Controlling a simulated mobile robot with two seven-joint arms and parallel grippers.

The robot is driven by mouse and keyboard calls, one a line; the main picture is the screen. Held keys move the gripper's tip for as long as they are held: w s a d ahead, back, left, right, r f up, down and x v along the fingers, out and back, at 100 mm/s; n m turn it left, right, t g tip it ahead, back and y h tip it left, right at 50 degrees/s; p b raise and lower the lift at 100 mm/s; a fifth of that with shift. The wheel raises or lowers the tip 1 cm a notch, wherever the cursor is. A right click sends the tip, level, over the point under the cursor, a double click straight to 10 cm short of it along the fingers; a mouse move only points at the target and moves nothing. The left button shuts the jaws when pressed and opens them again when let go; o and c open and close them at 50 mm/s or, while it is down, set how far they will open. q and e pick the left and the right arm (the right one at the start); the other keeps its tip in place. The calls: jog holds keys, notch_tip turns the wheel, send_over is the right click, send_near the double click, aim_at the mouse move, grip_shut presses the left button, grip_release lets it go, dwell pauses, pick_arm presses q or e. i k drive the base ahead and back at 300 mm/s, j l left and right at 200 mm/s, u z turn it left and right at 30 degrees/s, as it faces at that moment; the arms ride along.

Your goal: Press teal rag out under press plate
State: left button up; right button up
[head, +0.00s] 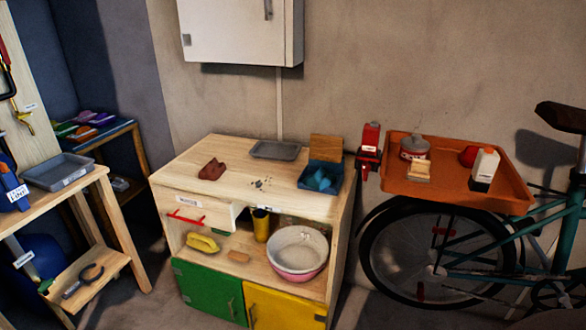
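A teal rag (320,179) lies crumpled in a blue open box (312,188) at the right end of the wooden cabinet top. A light wooden plate (325,148) stands upright at the back edge of the box, clear of the rag; it looks like the press plate. I cannot tell how it is joined to the box. Neither of my grippers is in view.
On the wooden cabinet top (225,158) lie a dark red cloth (212,169), a grey tray (276,150) and dark specks (258,184). A drawer (192,214) sits partly open below. An orange tray (455,190) with containers stands right, over a bicycle (440,262).

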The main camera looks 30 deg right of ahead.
aim_at(322, 148)
jog(key=i+l+u, duration=0.15)
jog(key=l, duration=0.4)
jog(key=l+u, duration=0.15)
jog(key=l, duration=0.4)
jog(key=i+l+u, duration=0.15)
jog(key=l, duration=0.45)
